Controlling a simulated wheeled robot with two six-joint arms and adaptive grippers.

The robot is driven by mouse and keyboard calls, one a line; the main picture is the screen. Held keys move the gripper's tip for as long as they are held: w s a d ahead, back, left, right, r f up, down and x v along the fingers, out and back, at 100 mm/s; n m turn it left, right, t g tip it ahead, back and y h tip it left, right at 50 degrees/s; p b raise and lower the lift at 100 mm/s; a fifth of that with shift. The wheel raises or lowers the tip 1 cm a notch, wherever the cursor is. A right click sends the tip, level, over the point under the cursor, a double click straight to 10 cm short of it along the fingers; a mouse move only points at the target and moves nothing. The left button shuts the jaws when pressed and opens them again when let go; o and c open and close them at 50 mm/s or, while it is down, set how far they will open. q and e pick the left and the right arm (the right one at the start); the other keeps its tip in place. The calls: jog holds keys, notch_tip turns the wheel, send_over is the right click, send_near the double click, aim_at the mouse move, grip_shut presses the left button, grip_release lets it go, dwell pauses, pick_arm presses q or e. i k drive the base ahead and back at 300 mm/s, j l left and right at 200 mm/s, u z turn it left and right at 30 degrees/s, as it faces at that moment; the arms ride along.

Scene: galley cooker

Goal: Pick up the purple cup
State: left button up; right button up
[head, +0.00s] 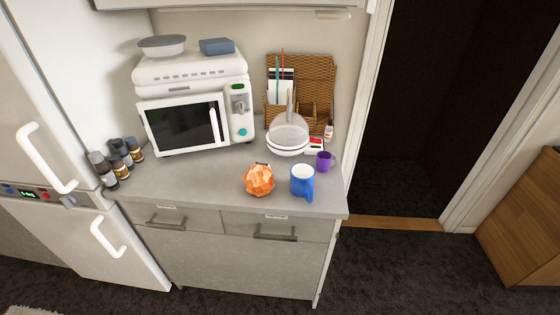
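The small purple cup (323,162) stands upright near the right edge of the counter. Its handle points to the right. It is behind and to the right of a larger blue mug (302,181), with a small gap between them. Neither of my grippers shows in the head view, so their states cannot be seen.
An orange faceted object (259,180) sits left of the blue mug. White bowls under a clear dome (289,135) stand behind, before a wicker organiser (318,78). A microwave (190,122) and several bottles (118,160) are to the left. The counter's front left (190,182) is clear.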

aim_at(324, 158)
jog(key=i+l+u, duration=0.2)
jog(key=l+u, duration=0.15)
jog(key=i+l+u, duration=0.1)
jog(key=l+u, duration=0.3)
jog(key=i+l+u, duration=0.1)
jog(key=l+u, duration=0.25)
jog(key=l, duration=0.15)
jog(key=l+u, duration=0.4)
